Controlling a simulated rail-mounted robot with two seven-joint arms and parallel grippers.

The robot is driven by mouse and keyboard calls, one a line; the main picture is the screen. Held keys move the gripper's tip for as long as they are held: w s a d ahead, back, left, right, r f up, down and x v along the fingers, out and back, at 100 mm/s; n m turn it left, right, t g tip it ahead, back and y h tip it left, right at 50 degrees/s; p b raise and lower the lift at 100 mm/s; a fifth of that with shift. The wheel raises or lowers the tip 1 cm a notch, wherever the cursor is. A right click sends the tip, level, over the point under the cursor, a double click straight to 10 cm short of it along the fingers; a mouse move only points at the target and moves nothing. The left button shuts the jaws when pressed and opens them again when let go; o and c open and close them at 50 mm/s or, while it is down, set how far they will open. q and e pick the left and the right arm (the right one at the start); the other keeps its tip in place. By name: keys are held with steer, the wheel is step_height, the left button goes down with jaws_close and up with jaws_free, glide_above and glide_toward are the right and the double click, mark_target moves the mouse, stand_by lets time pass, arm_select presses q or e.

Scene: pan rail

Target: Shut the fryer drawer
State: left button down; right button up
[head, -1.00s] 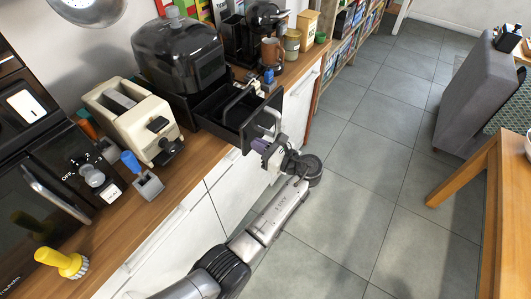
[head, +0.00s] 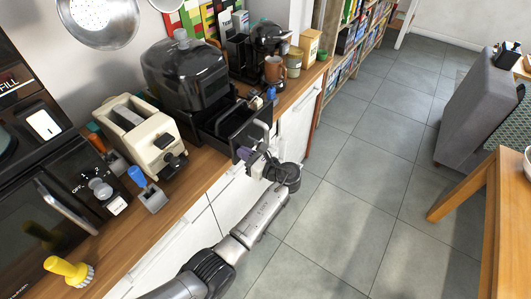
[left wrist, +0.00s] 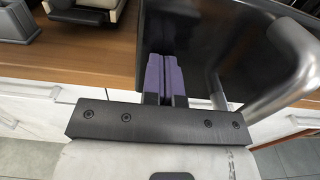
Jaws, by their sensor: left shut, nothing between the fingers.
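The black air fryer (head: 185,75) stands on the wooden counter. Its drawer (head: 228,122) sticks partly out toward the floor side, over the counter's edge. My left gripper (head: 245,154) is at the drawer's front, its fingers shut and empty. In the left wrist view, the purple fingertips (left wrist: 166,75) are up against or very close to the dark drawer front (left wrist: 205,40); contact cannot be told for sure. The grey curved drawer handle (left wrist: 295,60) is to the right of the fingers, not between them. My right gripper is not in view.
A cream toaster (head: 140,132) stands left of the fryer, with a blue-handled tool (head: 147,188) before it. A coffee maker (head: 262,45) and a brown mug (head: 274,68) are beyond. A wooden table (head: 475,205) is at right. The tiled floor between is clear.

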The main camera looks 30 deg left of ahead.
mark_target(220, 139)
arm_select(q)
steer(key=a, duration=0.5)
steer(key=w+a+p, duration=0.1)
steer(key=a, duration=0.4)
steer(key=w+a+p, duration=0.1)
steer(key=a, duration=0.4)
steer(key=shift+d, duration=0.15)
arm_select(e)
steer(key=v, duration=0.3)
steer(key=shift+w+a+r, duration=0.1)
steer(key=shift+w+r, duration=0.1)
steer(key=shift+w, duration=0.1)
arm_select(q)
steer(key=shift+d, duration=0.1)
steer(key=d+p, duration=0.1)
steer(key=d, duration=0.2)
steer(key=d+p, duration=0.1)
steer(key=shift+s+d+r+p, duration=0.1)
steer(key=shift+s+d+p, duration=0.1)
steer(key=shift+s+p, duration=0.15)
steer(key=s+d+b, duration=0.1)
steer(key=d, duration=0.8)
steer(key=shift+s+d, duration=0.15)
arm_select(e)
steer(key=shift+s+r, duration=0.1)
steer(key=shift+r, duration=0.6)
